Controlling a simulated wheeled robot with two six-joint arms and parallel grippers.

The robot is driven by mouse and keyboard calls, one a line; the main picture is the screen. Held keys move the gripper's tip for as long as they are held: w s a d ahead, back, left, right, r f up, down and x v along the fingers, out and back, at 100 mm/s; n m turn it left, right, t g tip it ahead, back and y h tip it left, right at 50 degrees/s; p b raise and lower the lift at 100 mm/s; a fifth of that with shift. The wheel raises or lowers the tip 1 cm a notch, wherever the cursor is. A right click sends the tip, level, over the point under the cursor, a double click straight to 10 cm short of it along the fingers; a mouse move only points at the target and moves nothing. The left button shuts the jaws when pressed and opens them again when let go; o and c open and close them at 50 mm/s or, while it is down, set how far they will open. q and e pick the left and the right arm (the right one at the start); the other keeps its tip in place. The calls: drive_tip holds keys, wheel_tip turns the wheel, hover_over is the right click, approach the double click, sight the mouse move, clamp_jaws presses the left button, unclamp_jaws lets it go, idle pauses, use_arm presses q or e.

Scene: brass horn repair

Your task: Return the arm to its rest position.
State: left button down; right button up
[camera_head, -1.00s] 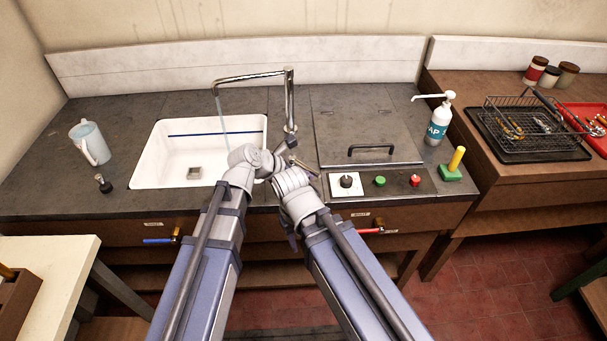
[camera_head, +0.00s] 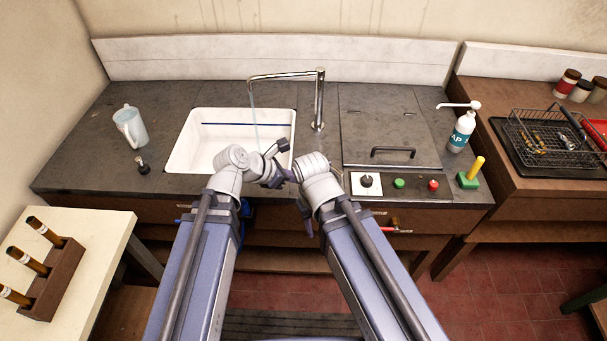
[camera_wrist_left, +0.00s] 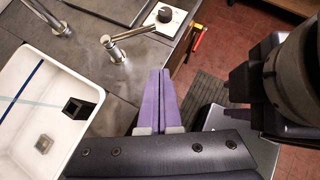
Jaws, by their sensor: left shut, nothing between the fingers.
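In the head view both of my arms reach forward from the bottom edge, their wrists bent close together in front of the sink. My left gripper shows in the left wrist view (camera_wrist_left: 162,75), its purple fingers shut together and empty, with the counter beyond them. In the head view its fingers are hard to make out among the wrist links. My right arm's dark wrist links show at the right of the left wrist view.
A white sink (camera_head: 187,160) lies under a chrome tap (camera_head: 319,100) with a thin water stream. A chrome lever (camera_wrist_left: 121,41) stands near the left fingers. A knob (camera_head: 367,181), green and red buttons, soap bottle (camera_head: 462,131), jug (camera_head: 130,127) and wire basket (camera_head: 545,140) stand around.

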idle(0.6)
